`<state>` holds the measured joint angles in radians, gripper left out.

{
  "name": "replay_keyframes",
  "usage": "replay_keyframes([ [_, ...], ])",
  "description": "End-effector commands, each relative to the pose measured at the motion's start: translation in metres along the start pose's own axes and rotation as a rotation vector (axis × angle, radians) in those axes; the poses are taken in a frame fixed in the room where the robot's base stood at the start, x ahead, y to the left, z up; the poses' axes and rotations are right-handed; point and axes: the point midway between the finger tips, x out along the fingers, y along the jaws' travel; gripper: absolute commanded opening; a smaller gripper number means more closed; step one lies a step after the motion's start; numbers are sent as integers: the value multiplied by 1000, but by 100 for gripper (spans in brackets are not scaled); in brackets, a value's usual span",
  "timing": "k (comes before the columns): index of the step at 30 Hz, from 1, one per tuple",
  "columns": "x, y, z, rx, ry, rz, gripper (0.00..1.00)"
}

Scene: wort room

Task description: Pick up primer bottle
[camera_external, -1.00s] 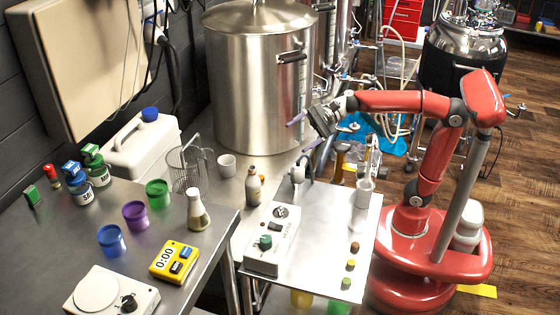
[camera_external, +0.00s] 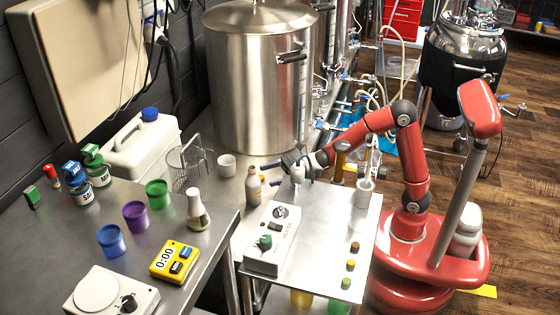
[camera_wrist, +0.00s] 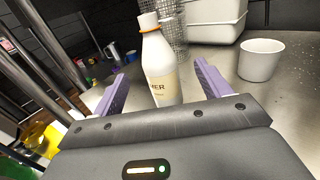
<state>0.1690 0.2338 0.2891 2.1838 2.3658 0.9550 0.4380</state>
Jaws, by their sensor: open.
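The primer bottle (camera_external: 253,186) is a cream bottle with a label and a narrow neck. It stands upright on the steel bench beside the big steel kettle. In the wrist view the bottle (camera_wrist: 159,65) shows letters ending in "ER" and an orange band at the neck. My gripper (camera_external: 266,173) is just right of the bottle in the external view, its purple fingers pointing left towards it. In the wrist view my gripper (camera_wrist: 160,85) is open, with one finger on each side of the bottle's lower part. I cannot tell whether either finger touches it.
A white cup (camera_external: 227,165) and a wire basket (camera_external: 188,169) stand behind and left of the bottle. The kettle (camera_external: 262,85) is behind it. A control box (camera_external: 272,240) sits in front on the steel table. A flask (camera_external: 198,211) is at the front left.

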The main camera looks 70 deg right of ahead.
Motion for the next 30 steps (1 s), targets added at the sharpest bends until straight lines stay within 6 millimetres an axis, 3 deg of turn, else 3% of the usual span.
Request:
replay_keyframes([
  [11,37,2,-10,-2,-2,3,76],
  [18,71,4,-12,-2,-2,3,76],
  [28,78,4,-12,-3,-1,1,76],
  [30,78,4,-12,-3,-1,1,67],
])
